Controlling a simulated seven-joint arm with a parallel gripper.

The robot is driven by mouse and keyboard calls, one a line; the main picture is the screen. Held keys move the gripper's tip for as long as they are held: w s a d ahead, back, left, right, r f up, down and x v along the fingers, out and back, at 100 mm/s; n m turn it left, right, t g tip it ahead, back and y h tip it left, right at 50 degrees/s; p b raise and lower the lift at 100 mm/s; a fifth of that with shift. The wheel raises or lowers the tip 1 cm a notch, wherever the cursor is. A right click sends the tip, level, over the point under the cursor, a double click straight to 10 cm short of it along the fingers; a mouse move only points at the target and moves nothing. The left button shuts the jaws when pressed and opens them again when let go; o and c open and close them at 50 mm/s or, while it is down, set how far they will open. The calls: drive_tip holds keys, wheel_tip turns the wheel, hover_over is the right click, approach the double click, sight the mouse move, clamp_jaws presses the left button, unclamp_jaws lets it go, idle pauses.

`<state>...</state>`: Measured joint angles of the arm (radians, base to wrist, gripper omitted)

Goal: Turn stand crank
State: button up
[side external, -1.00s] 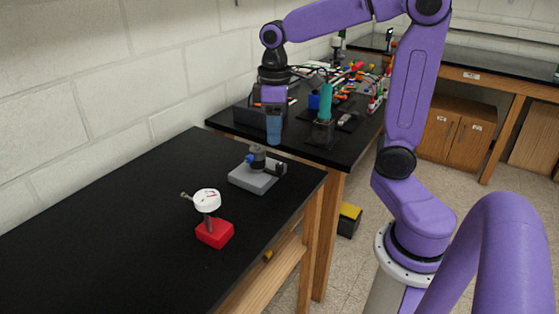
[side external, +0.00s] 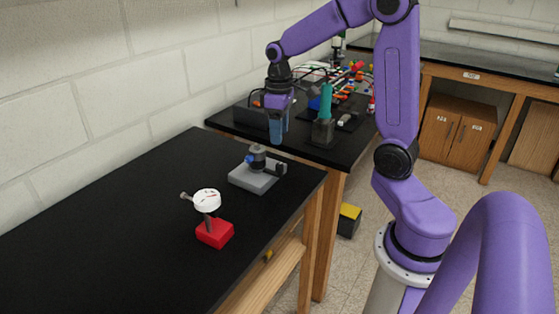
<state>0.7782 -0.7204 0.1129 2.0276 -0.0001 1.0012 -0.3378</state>
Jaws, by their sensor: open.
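A small stand with a red base (side external: 214,233) is near the middle of the black table. It carries a white round disc (side external: 207,200) on a grey post, with a small grey crank-like handle (side external: 186,196) sticking out to the left. Behind it is a grey block-shaped stand (side external: 254,178) with a dark upright part (side external: 257,158) and a blue knob. I cannot tell which of the two bears the task's crank. My gripper (side external: 277,140) points down with blue fingers, open and empty, in the picture just above the grey stand and apart from it. The gap between its fingers is hard to see.
A second black table (side external: 345,155) behind holds a teal upright piece (side external: 325,102) in a dark holder, a dark box and many coloured parts and wires. A white block wall (side external: 90,80) runs along the left. The near table's left part is clear.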

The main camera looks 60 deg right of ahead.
sight(280, 165)
wheel_tip(280, 165, down, 10)
drive_tip(key=shift+r, duration=0.1)
idle(0.4)
clamp_jaws()
